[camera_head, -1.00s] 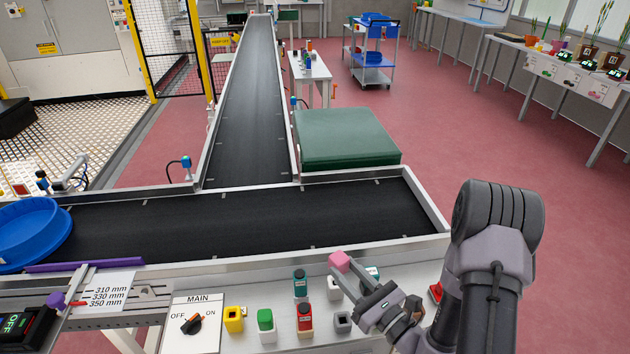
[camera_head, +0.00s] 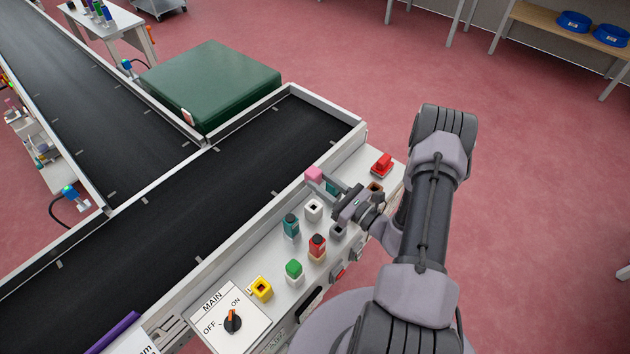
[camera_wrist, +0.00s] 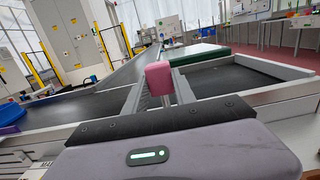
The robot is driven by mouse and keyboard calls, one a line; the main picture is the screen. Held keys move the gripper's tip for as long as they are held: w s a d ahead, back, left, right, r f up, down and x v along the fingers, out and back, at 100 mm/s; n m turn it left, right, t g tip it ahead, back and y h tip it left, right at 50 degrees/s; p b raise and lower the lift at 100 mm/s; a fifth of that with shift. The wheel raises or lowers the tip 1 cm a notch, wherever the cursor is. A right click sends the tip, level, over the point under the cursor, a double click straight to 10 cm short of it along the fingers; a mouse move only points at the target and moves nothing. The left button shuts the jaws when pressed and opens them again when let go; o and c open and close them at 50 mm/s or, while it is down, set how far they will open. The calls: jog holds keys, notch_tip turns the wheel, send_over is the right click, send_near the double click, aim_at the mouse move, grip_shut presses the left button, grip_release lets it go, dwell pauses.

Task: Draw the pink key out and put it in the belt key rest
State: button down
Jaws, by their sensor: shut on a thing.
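My gripper (camera_head: 331,183) is shut on the pink key (camera_head: 313,174). The key's pink block head shows at the fingertips, above the panel near the conveyor's edge. The wrist view shows the pink head (camera_wrist: 159,77) up close with a pale shaft below it. On the panel stand several key rests or sockets: a white one (camera_head: 313,210) with a dark square opening, a grey one (camera_head: 337,230) partly under my gripper, and a yellow one (camera_head: 261,289). I cannot tell which is the belt key rest.
Teal (camera_head: 291,224), red (camera_head: 317,247) and green (camera_head: 293,270) keys or blocks stand on the panel. A red piece (camera_head: 381,163) stands at its far end. The MAIN switch (camera_head: 232,320) is at the near end. The black conveyor (camera_head: 225,190) runs alongside.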

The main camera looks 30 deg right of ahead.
jog(key=shift+d, duration=0.1)
jog(key=shift+f, duration=0.15)
notch_tip(320, 180, down, 6)
jog(key=b, duration=0.5)
jog(key=shift+r, duration=0.2)
jog(key=shift+b, duration=0.3)
dwell(0.5)
jog(key=shift+f+b, duration=2.2)
jog(key=shift+f, duration=0.75)
notch_tip(320, 180, up, 6)
jog(key=p, duration=0.4)
jog(key=shift+f, duration=0.2)
jog(key=shift+f, duration=0.15)
dwell(0.4)
jog(key=shift+f+b, duration=1.95)
jog(key=shift+f, duration=0.3)
